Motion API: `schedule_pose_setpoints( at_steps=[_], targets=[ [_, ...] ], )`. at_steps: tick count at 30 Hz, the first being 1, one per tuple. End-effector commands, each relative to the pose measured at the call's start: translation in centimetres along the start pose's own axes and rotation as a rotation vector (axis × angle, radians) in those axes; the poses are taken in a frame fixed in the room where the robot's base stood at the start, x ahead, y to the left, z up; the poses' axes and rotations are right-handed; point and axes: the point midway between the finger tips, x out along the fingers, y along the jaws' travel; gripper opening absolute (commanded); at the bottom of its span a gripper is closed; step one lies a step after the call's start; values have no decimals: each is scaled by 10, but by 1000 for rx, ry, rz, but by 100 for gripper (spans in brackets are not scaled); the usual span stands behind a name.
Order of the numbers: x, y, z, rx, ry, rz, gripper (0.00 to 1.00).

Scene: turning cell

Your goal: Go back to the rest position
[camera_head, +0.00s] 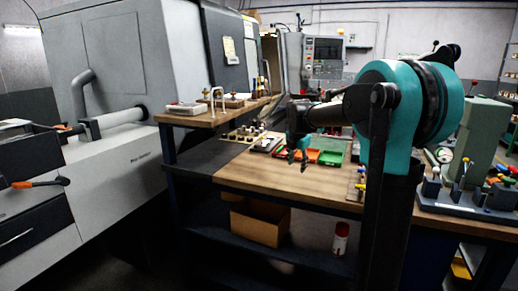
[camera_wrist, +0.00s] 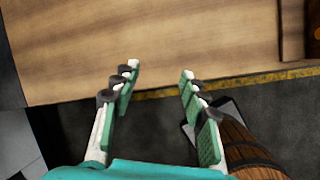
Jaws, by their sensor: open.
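My gripper (camera_wrist: 158,85) is open in the wrist view, with its two green-padded fingers apart and nothing between them. Beyond the fingertips lie the wooden bench top (camera_wrist: 150,45) and its yellow-marked front edge. In the head view my gripper (camera_head: 298,158) hangs at the end of my teal and black arm, above the wooden workbench (camera_head: 265,180). It is in front of the small trays there. How high it is above the bench top is hard to tell.
A red tray (camera_head: 313,155) and a green tray (camera_head: 331,158) are on the bench, with small parts in a rack (camera_head: 243,134) to the left. A cardboard box (camera_head: 259,221) and a spray can (camera_head: 340,238) stand on the lower shelf. A large grey machine (camera_head: 110,170) fills the left.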

Motion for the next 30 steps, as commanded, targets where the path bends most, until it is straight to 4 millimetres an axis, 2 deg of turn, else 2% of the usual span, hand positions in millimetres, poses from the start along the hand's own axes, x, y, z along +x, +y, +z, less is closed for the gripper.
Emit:
schedule_pose_setpoints(
  at_steps=[5, 8, 17, 24, 30],
  targets=[
    [7, -36, -23, 260, 9, 3, 44],
    [13, -64, -43, 473, 16, 3, 44],
    [36, -164, -120, 1209, 44, -4, 44],
    [55, -243, -190, 1794, 67, -23, 44],
    [68, -293, -237, 2174, 80, -43, 44]
  ],
)
